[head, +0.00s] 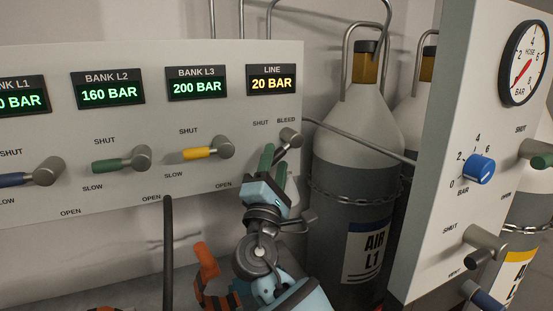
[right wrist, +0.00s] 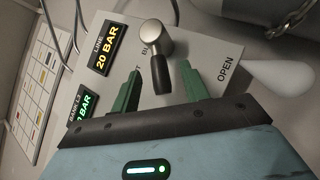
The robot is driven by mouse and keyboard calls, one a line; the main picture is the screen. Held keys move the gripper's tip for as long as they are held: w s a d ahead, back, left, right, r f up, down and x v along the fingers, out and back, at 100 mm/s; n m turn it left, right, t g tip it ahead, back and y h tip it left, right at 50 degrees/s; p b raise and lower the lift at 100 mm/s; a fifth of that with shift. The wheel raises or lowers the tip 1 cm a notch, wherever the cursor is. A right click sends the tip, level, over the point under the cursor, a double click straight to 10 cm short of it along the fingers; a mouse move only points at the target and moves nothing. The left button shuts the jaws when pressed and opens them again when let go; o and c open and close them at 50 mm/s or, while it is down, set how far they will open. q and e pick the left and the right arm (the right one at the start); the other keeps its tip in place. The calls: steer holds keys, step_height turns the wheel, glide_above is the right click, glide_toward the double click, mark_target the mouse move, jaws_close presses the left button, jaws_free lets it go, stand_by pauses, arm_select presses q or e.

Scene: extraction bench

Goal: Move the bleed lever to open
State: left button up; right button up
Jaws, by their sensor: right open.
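The bleed lever (head: 290,138) is at the right end of the pale panel, below the LINE display. It has a grey metal hub and a short black handle pointing down-left in the head view. In the right wrist view the lever (right wrist: 161,75) points toward my gripper. My right gripper (head: 272,160), blue with green fingers, is open at the lever. In the right wrist view its fingers (right wrist: 160,88) stand on either side of the black handle, with gaps showing. The OPEN label (right wrist: 225,70) is to the right there. My left gripper does not show.
Blue, green (head: 115,164) and yellow (head: 205,152) bank levers line the panel to the left. A grey AIR L1 cylinder (head: 350,190) stands to the right. A second panel (head: 440,190) with a gauge and blue knob is nearer. An orange-and-black object (head: 206,265) lies below.

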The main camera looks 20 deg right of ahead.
steer(key=v, duration=0.4)
steer(key=shift+s+f+b, duration=0.1)
steer(key=shift+f+b, duration=0.1)
steer(key=shift+b, duration=0.2)
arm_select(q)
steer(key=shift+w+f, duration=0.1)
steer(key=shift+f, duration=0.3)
arm_select(e)
steer(key=shift+s+a+f, duration=0.2)
steer(key=shift+s+a, duration=0.2)
steer(key=shift+s, duration=0.15)
